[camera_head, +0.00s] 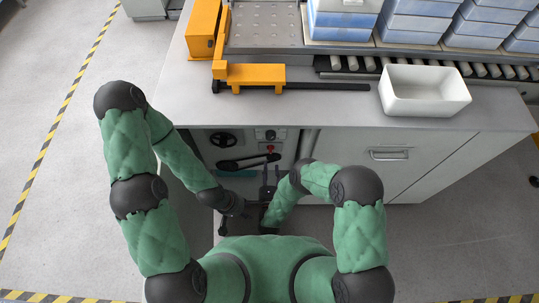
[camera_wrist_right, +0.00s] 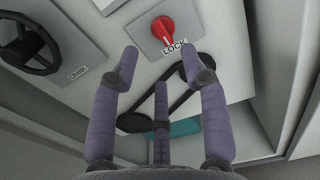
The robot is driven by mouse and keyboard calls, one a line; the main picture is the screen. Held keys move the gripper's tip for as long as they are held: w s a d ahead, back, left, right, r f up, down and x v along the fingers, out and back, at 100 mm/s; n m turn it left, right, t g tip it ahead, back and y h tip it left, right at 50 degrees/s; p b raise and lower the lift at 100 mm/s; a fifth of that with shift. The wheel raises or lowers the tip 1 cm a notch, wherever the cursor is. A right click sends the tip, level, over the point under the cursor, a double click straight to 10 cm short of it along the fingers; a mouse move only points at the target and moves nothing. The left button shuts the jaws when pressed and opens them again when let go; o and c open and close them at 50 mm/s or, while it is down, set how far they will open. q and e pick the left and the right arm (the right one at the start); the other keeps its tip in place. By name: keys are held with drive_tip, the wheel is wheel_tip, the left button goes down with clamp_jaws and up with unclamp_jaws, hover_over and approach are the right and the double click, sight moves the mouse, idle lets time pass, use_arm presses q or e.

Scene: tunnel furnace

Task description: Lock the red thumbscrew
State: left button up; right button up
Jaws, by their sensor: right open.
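The red thumbscrew (camera_wrist_right: 163,30) sits on a pale plate above a LOCK label in the right wrist view. In the head view it is a small red spot (camera_head: 270,149) on the cabinet's front. My right gripper (camera_wrist_right: 160,60) is open and empty, its fingers spread below the thumbscrew and pointing toward the panel; no finger touches it. The same gripper is small and dark in the head view (camera_head: 266,183). My left gripper (camera_head: 224,226) hangs low, left of the right one; its fingers are too small and dark to read.
A black handwheel (camera_wrist_right: 28,48) with a CRANK label is left of the thumbscrew. A black belt (camera_wrist_right: 180,102) runs just below it. The worktop (camera_head: 330,108) overhangs the panel and carries a white bin (camera_head: 425,108). A cabinet door (camera_head: 365,170) is at the right.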

sight(271, 150)
drive_tip(key=w+b, duration=0.2)
drive_tip(key=w, duration=0.5)
drive_tip(key=shift+w, duration=0.2)
clamp_jaws()
